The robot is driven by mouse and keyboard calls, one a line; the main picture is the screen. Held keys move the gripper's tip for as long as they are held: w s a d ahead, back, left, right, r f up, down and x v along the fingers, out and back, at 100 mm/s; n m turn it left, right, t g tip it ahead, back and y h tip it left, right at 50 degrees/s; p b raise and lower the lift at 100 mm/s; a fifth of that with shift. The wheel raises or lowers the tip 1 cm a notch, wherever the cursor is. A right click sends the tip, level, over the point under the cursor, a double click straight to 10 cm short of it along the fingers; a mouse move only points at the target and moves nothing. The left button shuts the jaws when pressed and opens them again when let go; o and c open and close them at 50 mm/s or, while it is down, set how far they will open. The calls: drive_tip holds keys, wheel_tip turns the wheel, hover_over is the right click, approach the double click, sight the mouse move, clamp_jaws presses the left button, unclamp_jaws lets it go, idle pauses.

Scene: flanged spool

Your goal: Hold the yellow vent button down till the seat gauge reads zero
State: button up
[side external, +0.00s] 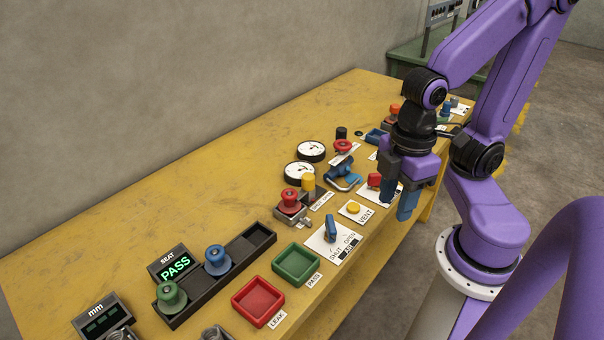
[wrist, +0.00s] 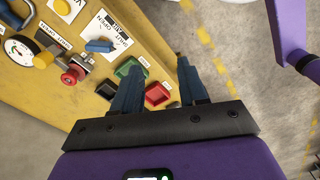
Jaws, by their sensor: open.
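The yellow vent button (side external: 353,208) sits on a white plate labelled VENT near the bench's front edge; it also shows at the top left of the wrist view (wrist: 62,7). Nothing touches it. My gripper (side external: 398,198) is open and empty, to the right of the button by the front edge. In the wrist view my fingers (wrist: 157,65) are apart, with floor and bench edge beyond. A SEAT display (side external: 175,267) reads PASS in green. Two white dial gauges (side external: 311,151) (side external: 299,173) stand behind the button; I cannot read their needles or tell which is the seat gauge.
A blue SHUT/OPEN air lever (side external: 330,229) and a red-knobbed fixture (side external: 291,205) are left of the button. A red knob (side external: 375,180) stands close to my gripper. Green (side external: 296,264) and red (side external: 258,302) trays and a black rack with spools lie further left.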

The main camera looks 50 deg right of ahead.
drive_tip(key=shift+w, duration=0.1)
clamp_jaws()
drive_tip(key=w+d+f+m, duration=0.2)
drive_tip(key=w+m, duration=0.6)
drive_tip(key=w, duration=0.2)
drive_tip(key=w+d+f+m, duration=0.1)
drive_tip(key=w+m, duration=0.6)
drive_tip(key=w, duration=0.3)
drive_tip(key=s+d+f+m, duration=0.1)
drive_tip(key=d+f+m, duration=0.1)
drive_tip(key=d+m, duration=0.5)
drive_tip(key=s+d+f+m, duration=0.2)
drive_tip(key=d+f+m, duration=0.1)
drive_tip(key=d+m, duration=0.5)
drive_tip(key=shift+s+m, duration=0.25)
drive_tip(key=shift+m, duration=0.05)
drive_tip(key=shift+f, duration=0.1)
